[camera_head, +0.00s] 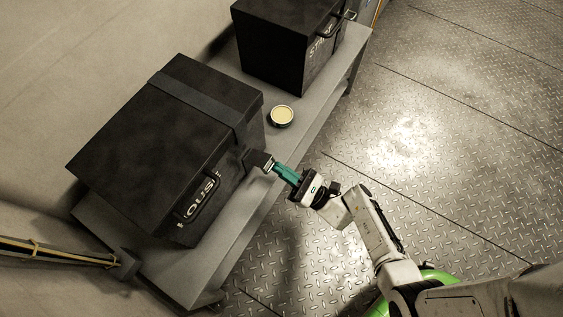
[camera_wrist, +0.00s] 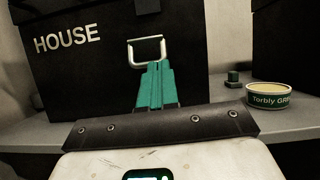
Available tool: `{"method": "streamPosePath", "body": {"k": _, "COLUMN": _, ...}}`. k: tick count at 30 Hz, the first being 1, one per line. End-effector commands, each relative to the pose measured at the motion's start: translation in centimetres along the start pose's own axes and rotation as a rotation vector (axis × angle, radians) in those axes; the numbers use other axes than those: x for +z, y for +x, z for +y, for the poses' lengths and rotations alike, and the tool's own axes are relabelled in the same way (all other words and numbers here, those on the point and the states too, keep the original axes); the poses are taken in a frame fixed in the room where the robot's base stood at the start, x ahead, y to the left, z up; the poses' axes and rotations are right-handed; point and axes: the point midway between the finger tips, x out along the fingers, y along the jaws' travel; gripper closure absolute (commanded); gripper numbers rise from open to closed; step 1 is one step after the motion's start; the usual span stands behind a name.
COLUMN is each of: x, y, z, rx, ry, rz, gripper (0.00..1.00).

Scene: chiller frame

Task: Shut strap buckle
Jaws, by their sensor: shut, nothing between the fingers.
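A black box (camera_head: 140,140) with a dark strap (camera_head: 195,98) over its lid sits on a grey bench. A dark buckle piece (camera_head: 257,160) stands out from its side, with a metal loop at its end. In the wrist view the metal loop (camera_wrist: 147,41) shows in front of the box face lettered HOUSE. My gripper (camera_head: 273,166) has teal fingers, shut together with nothing between them. In the wrist view its fingertips (camera_wrist: 154,66) are at the loop's lower edge. I cannot tell whether they touch it. The buckle's catch is not clearly seen.
A round tin (camera_head: 281,116) stands on the bench (camera_head: 245,215) to the right of the box. A second black box (camera_head: 285,45) stands farther back. The metal floor (camera_head: 450,150) right of the bench is open.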

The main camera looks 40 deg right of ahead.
Motion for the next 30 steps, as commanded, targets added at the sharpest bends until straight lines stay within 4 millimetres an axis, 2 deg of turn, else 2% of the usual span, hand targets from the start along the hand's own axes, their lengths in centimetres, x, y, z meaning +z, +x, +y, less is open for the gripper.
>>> {"method": "streamPosePath", "body": {"k": 1, "x": 1.2, "y": 0.5, "z": -0.1, "rx": -0.001, "ry": 0.0, "rz": 0.01, "gripper": 1.0}}
{"method": "streamPosePath", "body": {"k": 3, "x": 1.7, "y": 0.6, "z": -0.1, "rx": 0.001, "ry": 0.0, "rz": 0.056, "gripper": 1.0}}
{"method": "streamPosePath", "body": {"k": 30, "x": 6.5, "y": 3.6, "z": -0.2, "rx": 0.018, "ry": 0.015, "rz": 0.623, "gripper": 1.0}}
